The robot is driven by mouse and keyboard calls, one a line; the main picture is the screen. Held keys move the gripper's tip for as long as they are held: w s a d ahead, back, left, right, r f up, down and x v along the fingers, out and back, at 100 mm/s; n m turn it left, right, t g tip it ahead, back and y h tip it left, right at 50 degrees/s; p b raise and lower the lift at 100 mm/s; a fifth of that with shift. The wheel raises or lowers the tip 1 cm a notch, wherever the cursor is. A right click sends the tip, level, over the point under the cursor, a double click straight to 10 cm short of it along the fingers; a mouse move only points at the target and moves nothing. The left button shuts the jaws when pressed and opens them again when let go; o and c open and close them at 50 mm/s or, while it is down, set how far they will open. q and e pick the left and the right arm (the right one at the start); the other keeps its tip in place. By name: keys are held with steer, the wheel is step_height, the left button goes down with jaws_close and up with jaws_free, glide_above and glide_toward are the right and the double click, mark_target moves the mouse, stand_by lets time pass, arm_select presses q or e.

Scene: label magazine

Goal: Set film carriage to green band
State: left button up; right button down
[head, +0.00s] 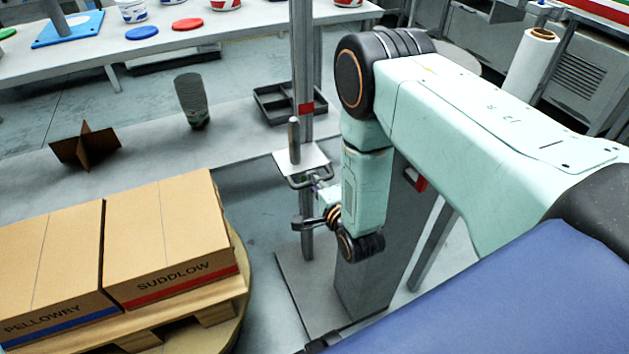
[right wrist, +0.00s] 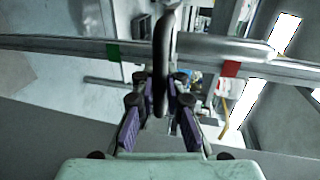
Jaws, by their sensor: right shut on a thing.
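The film carriage (head: 301,160) is a pale plate with an upright peg, on a vertical grey mast (head: 301,50). Below the plate is its bar handle (head: 297,182). My right gripper (head: 318,186) is at this handle, just below the plate. In the right wrist view the dark handle (right wrist: 164,55) passes between the fingers of my right gripper (right wrist: 160,95), which are shut on it. There the mast lies across the picture, with the green band (right wrist: 112,52) left of the handle and the red band (right wrist: 231,68) right of it. The red band (head: 305,108) is above the carriage in the head view. My left gripper is out of view.
Two cartons (head: 168,238) stand on a pallet (head: 190,318) at the lower left. A dark tray (head: 283,104), a grey mesh cylinder (head: 190,95) and a brown cross-shaped piece (head: 86,147) are left of the mast. A white roll (head: 530,65) stands at the upper right.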

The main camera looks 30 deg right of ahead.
step_height(320, 180, down, 25)
steer(key=b, duration=1.2)
steer(key=shift+s+b, duration=0.3)
steer(key=shift+s, duration=0.1)
steer(key=c, duration=1.9)
jaws_free()
steer(key=o, duration=0.5)
steer(key=shift+w+r, duration=0.1)
steer(key=shift+r, duration=0.05)
steer(key=shift+w+r, duration=0.1)
